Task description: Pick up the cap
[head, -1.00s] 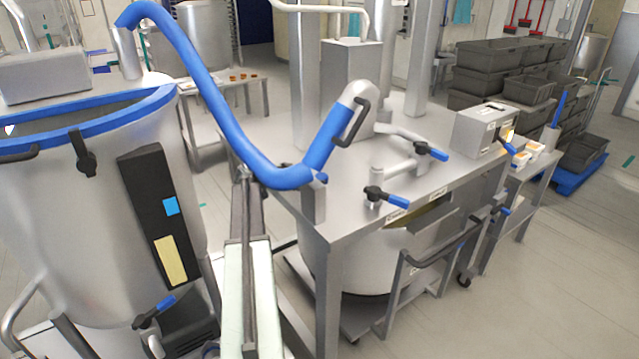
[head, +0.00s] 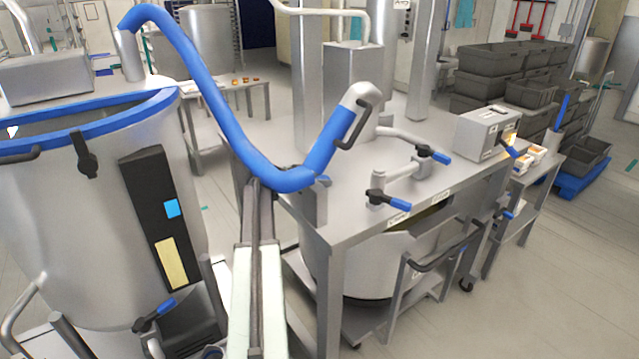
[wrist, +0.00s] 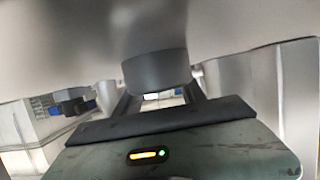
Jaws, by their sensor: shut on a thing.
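A dark grey round cap (wrist: 157,80) shows in the wrist view, right in front of my gripper (wrist: 158,99). The dark fingers stand on either side of the cap and my gripper is shut on it. The cap's upper side merges with a blurred grey metal surface above it, so I cannot tell whether the two touch. In the head view my arm reaches forward from the bottom middle, and its far end lies by the bend of the blue hose; the fingers and cap cannot be made out there.
The blue hose (head: 205,88) arches from the left to the steel table (head: 330,228). A large blue-rimmed steel vat (head: 85,230) stands at the left. Lever valves (head: 388,200) sit on the table. Grey crates (head: 490,58) are stacked at the back right. Open floor lies at the right.

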